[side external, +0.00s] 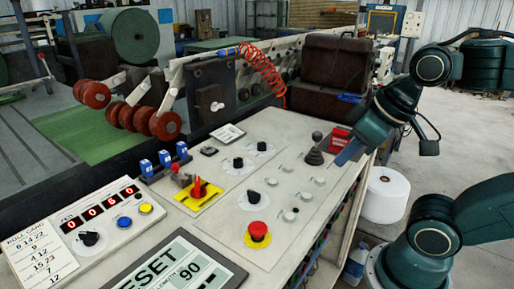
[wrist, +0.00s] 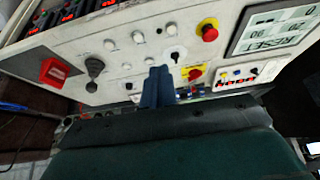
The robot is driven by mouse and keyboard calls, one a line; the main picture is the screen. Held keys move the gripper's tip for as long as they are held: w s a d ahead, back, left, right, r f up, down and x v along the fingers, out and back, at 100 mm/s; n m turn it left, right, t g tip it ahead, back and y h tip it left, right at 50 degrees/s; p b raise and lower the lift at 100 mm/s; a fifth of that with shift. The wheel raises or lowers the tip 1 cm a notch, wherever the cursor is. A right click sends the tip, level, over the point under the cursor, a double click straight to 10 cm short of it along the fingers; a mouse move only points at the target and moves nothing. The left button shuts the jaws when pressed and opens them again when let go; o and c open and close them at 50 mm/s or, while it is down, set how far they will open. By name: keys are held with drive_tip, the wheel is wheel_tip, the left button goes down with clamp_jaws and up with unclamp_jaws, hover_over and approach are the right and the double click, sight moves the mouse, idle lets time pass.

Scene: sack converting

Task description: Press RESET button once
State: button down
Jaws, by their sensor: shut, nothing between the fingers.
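My gripper (side external: 350,152) has blue fingers, shut and empty, above the far right part of the grey control panel (side external: 225,220). In the wrist view the fingers (wrist: 158,86) show together over the panel. No button label saying RESET is readable. A counter box (side external: 95,215) with red digits at the panel's lower left carries a blue button (side external: 124,222) and a yellow button (side external: 145,208). They are far from my gripper. A display (side external: 175,265) at the near edge shows large letters ending in "ESET", partly cut off, and "90".
A black lever (side external: 316,150) and a red block (side external: 338,138) stand near my gripper. A red mushroom button (side external: 258,231), a red switch on a yellow plate (side external: 198,190), black knobs (side external: 254,197) and small pale buttons (side external: 307,197) cover the panel. A red coiled hose (side external: 262,68) hangs behind.

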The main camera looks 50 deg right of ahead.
drive_tip(key=m+g+h, duration=0.8)
drive_tip(key=m+h, duration=0.1)
drive_tip(key=m, duration=0.4)
hover_over(320, 180)
drive_tip(key=a, duration=0.1)
drive_tip(key=shift+w+f, duration=0.15)
drive_tip(key=shift+f, duration=2.45)
drive_tip(key=shift+f, duration=0.15)
drive_tip(key=shift+f, duration=4.3)
